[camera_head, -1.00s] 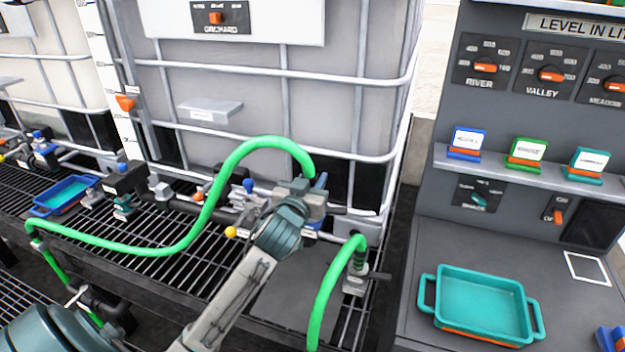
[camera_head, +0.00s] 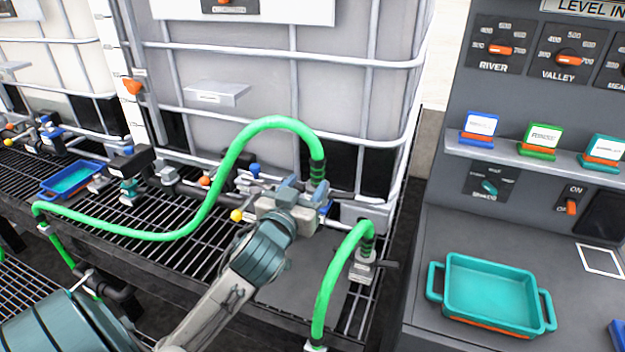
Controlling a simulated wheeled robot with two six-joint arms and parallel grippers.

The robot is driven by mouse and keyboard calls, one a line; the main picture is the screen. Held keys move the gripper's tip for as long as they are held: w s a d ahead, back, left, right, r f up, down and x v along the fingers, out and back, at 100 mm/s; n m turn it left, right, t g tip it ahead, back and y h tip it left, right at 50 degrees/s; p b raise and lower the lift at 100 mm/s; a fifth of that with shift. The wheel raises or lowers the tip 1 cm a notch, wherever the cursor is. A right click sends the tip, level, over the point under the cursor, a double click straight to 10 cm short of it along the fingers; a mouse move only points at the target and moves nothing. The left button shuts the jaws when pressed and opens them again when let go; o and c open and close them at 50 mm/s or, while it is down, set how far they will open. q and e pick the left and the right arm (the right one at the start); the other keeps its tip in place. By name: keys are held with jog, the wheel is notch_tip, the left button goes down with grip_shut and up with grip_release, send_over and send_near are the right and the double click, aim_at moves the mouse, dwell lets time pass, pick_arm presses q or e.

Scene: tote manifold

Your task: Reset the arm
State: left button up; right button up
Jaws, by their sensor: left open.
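My left gripper (camera_head: 305,192) is in the middle of the camera_head view, at the end of my left arm, which comes in from the lower left. It is open, beside the end fitting of the arched green hose (camera_head: 232,150). The fitting's dark ribbed end (camera_head: 317,171) stands just behind the fingers. I cannot tell whether they touch it. The caged tote (camera_head: 285,95) rises behind the gripper. My right gripper is not in view.
A second green hose (camera_head: 328,280) rises to a valve right of the gripper. A teal tray (camera_head: 490,288) sits on the grey console at right, below dials and several coloured card holders. A blue-rimmed tray (camera_head: 72,180) lies on the left grating (camera_head: 150,220).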

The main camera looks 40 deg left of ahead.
pick_arm(q)
jog(key=shift+s+d, duration=0.15)
jog(key=shift+s, duration=0.45)
